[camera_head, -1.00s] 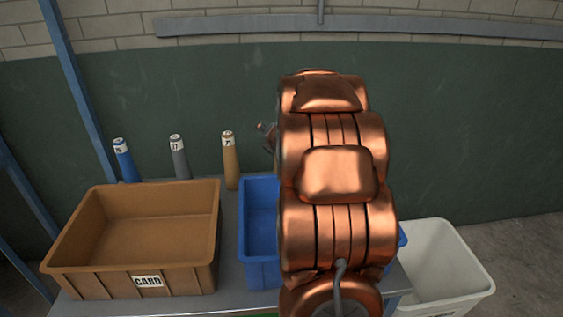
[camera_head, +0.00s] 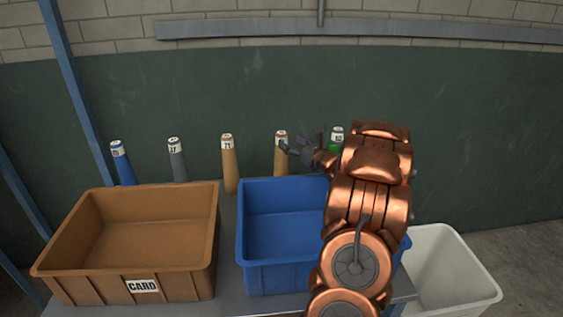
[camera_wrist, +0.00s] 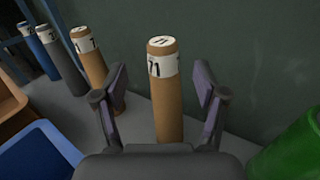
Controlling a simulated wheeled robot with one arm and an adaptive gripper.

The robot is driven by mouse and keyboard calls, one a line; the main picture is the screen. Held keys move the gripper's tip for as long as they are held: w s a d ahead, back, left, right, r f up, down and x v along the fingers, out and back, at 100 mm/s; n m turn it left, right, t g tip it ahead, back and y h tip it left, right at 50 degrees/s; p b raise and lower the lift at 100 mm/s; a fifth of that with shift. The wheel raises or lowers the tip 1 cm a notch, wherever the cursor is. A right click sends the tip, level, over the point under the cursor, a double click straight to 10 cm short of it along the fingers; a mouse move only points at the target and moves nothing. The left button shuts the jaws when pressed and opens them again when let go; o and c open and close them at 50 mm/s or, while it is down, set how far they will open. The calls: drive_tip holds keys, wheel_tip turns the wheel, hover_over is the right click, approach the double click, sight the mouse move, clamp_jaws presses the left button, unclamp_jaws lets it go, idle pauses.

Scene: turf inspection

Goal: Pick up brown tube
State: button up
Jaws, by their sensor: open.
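Two brown tubes stand upright on the grey table behind the bins. One brown tube (camera_head: 281,165), with a white label near its top, stands behind the blue bin. It shows in the middle of the wrist view (camera_wrist: 167,105), where the label reads 71. My gripper (camera_wrist: 160,80) is open, with one finger on each side of this tube and no clear contact. In the head view my gripper (camera_head: 302,147) is at the upper part of that tube. The other brown tube (camera_head: 229,170) stands to its left and also shows in the wrist view (camera_wrist: 95,70).
A grey tube (camera_head: 178,165) and a blue tube (camera_head: 124,167) stand further left. A green tube (camera_head: 336,146) is on the right, partly hidden by my arm. A brown CARD bin (camera_head: 195,270), a blue bin (camera_head: 265,279) and a white bin (camera_head: 455,290) are in front. A green wall is behind.

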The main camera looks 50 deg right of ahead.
sight(285, 139)
drive_tip(key=shift+w+d+f+p, duration=0.15)
drive_tip(key=shift+w+p, duration=0.25)
drive_tip(key=shift+w, duration=0.65)
drive_tip(key=shift+w+d+p, duration=0.3)
drive_tip(key=shift+w+p, duration=0.05)
drive_tip(key=shift+w, duration=0.7)
drive_tip(key=shift+w+d+f+p, duration=0.15)
drive_tip(key=shift+w+p, duration=0.25)
drive_tip(key=shift+w, duration=0.65)
drive_tip(key=shift+c, duration=0.2)
drive_tip(key=c, duration=1.2)
